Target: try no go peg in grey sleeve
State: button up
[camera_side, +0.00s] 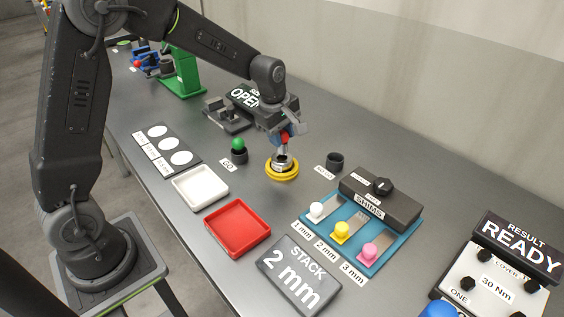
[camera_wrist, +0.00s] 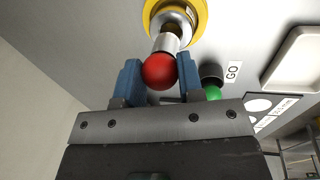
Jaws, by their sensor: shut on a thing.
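My gripper (camera_side: 287,133) is shut on the no go peg, which has a red ball head (camera_wrist: 159,70) and a silver shaft (camera_wrist: 167,43). The blue fingers (camera_wrist: 158,82) sit on either side of the ball. The grey sleeve (camera_side: 283,161) stands in a yellow ring (camera_side: 282,175) on the table directly below my gripper. In the wrist view the shaft points down at the sleeve inside the yellow ring (camera_wrist: 203,16), and its lower end meets or overlaps the sleeve. I cannot tell how deep the shaft sits.
The go peg, green-headed (camera_side: 238,143), stands in its black holder left of the sleeve. An empty black holder (camera_side: 335,160) is to the right. A white tray (camera_side: 200,188), red tray (camera_side: 237,228) and blue shim rack (camera_side: 372,256) lie nearer. A dark fixture (camera_side: 228,113) is behind.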

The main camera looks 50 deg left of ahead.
jog(key=shift+w+v, duration=0.15)
jog(key=shift+v, duration=0.65)
jog(key=shift+w+v, duration=0.2)
jog(key=shift+v, duration=0.6)
jog(key=shift+r, duration=0.25)
jog(key=shift+v, duration=0.85)
jog(key=shift+s+x, duration=0.15)
jog(key=shift+x, duration=0.9)
jog(key=shift+s+x, duration=0.2)
jog(key=shift+x, duration=0.9)
jog(key=shift+s+x, duration=0.15)
jog(key=shift+x, duration=0.9)
jog(key=shift+f, duration=0.6)
jog(key=shift+w+v, duration=0.2)
jog(key=shift+v, duration=0.7)
jog(key=shift+w+v, duration=0.2)
jog(key=shift+v, duration=0.7)
jog(key=shift+w+v, duration=0.15)
jog(key=shift+v, duration=0.75)
jog(key=shift+r, duration=0.15)
